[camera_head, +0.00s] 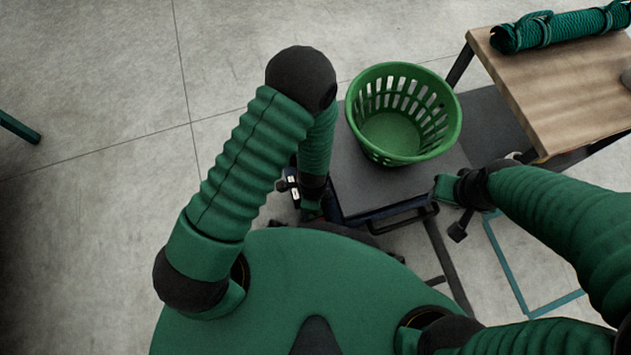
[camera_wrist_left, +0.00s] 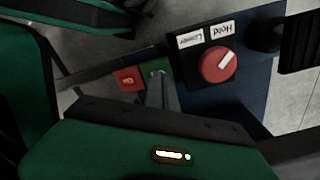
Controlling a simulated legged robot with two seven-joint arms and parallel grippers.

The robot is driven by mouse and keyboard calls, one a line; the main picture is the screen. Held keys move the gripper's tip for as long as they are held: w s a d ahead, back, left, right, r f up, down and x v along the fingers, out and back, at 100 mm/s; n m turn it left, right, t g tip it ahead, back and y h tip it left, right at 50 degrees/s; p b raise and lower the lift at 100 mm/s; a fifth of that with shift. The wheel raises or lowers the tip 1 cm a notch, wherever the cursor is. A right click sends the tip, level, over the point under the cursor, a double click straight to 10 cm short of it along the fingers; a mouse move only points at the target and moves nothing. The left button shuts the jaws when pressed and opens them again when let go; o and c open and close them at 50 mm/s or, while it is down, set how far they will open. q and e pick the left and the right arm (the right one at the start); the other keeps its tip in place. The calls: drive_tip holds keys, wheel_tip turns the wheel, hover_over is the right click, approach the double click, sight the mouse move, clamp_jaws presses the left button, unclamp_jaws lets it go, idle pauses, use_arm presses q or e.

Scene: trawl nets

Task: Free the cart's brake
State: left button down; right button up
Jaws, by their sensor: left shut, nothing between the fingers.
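The cart (camera_head: 352,190) has a dark flat top and stands in front of me, with a black handle (camera_head: 398,217) on its near side. In the left wrist view its blue control panel (camera_wrist_left: 262,100) carries a red round knob (camera_wrist_left: 219,64) with a white mark, beside upside-down labels, one reading "Hold" (camera_wrist_left: 221,29). A red plate (camera_wrist_left: 128,78) and a green plate (camera_wrist_left: 158,70) lie left of the knob. My left gripper (camera_wrist_left: 157,78) is shut and empty, its tips over the green plate; contact is unclear. My right gripper (camera_head: 445,188) is beside the cart's right edge, its jaws unclear.
A green basket (camera_head: 390,135) stands on the cart. A wooden table (camera_head: 565,95) at the upper right bears a rolled green net (camera_head: 560,28). Bare concrete floor (camera_head: 90,90) lies to the left. A black post-like part (camera_wrist_left: 265,35) stands beside the knob.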

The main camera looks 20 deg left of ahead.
use_arm(q)
drive_tip(key=shift+f+b, duration=0.7)
drive_tip(key=shift+f, duration=0.4)
idle(0.8)
wheel_tip(320, 180, up, 7)
drive_tip(key=p, duration=0.7)
drive_tip(key=shift+r, duration=0.1)
